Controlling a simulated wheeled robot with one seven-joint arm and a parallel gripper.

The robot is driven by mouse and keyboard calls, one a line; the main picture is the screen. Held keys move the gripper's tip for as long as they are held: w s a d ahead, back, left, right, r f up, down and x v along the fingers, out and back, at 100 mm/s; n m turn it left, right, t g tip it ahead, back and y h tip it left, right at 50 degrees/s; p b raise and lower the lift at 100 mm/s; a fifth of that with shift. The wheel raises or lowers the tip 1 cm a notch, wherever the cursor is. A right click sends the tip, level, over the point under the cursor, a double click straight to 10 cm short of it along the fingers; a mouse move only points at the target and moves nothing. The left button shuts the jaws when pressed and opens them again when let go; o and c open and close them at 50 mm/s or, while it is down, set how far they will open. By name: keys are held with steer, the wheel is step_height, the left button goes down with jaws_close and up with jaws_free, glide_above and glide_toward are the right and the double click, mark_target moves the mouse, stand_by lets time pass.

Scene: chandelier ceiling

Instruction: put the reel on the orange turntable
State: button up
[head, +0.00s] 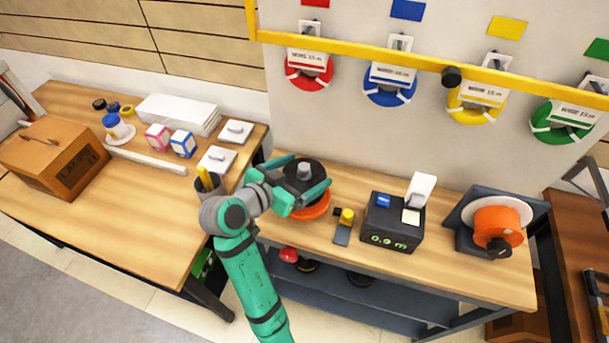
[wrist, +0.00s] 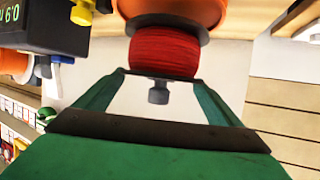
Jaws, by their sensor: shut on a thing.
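The reel (head: 300,168) has a dark top flange with a grey knob. In the wrist view the reel (wrist: 165,52) shows red winding between dark flanges. My gripper (head: 308,184) is shut on the reel; its teal fingers lie on either side of it, also in the wrist view (wrist: 158,78). The orange turntable (head: 314,210) sits on the right-hand bench directly under the reel, partly covered by it and the gripper. In the wrist view the orange turntable (wrist: 190,12) is against the reel's far flange; I cannot tell whether they touch.
A black meter box (head: 392,226) and a small yellow-knobbed part (head: 345,222) stand right of the turntable. An orange drum (head: 497,222) is farther right. The left table (head: 130,210) holds a cardboard box (head: 58,158) and small items. Coloured coils hang on the back panel.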

step_height(320, 180, down, 2)
steer(key=shift+w+f, duration=0.1)
steer(key=shift+f, duration=0.15)
steer(key=shift+s+d, duration=0.15)
steer(key=shift+s, duration=0.15)
steer(key=shift+f, duration=0.1)
steer(key=o, duration=1.2)
steer(key=shift+f, duration=0.1)
steer(key=shift+w, duration=0.2)
steer(key=v, duration=1.2)
steer(key=shift+s, duration=0.15)
